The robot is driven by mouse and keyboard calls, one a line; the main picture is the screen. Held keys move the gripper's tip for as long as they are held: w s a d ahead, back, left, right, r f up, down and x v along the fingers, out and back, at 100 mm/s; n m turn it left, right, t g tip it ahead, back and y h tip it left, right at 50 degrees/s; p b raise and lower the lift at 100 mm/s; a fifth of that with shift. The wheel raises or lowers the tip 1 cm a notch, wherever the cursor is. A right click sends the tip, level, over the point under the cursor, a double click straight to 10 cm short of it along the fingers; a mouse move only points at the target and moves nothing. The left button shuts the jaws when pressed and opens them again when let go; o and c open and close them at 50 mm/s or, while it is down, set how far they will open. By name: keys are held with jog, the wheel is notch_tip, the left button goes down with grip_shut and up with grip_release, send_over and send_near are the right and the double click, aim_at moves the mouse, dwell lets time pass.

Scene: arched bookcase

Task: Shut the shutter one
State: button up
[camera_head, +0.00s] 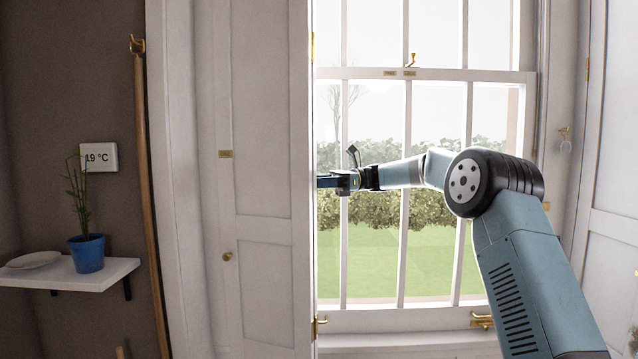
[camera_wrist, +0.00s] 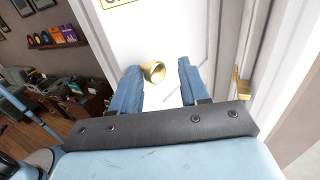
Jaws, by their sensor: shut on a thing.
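A white panelled shutter (camera_head: 263,130) stands left of the window in the head view, swung out from the glass. I cannot read which number it bears. My gripper (camera_head: 325,181) is at its right edge, its tips partly hidden by the shutter. In the wrist view the two blue fingers of my gripper (camera_wrist: 161,70) are on either side of a brass knob (camera_wrist: 153,72) on the white shutter face (camera_wrist: 205,25), shut on it. A brass plate (camera_wrist: 116,3) with cut-off lettering is above the knob.
The sash window (camera_head: 400,190) fills the middle. Another white panel (camera_head: 612,230) stands at the far right. A wooden pole (camera_head: 147,200) hangs on the left wall, near a white shelf (camera_head: 115,271) with a blue plant pot (camera_head: 87,254).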

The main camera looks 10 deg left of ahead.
jog(key=o, duration=0.3)
jog(key=shift+x, duration=0.95)
jog(key=shift+o, duration=0.4)
jog(key=shift+w+f, duration=0.1)
jog(key=shift+w, duration=0.05)
jog(key=s+d+r, duration=0.3)
jog(key=s+r, duration=0.3)
jog(key=s+d+r, duration=0.3)
jog(key=s+r, duration=0.3)
jog(key=r, duration=0.1)
jog(key=shift+s, duration=0.4)
jog(key=shift+c, duration=0.3)
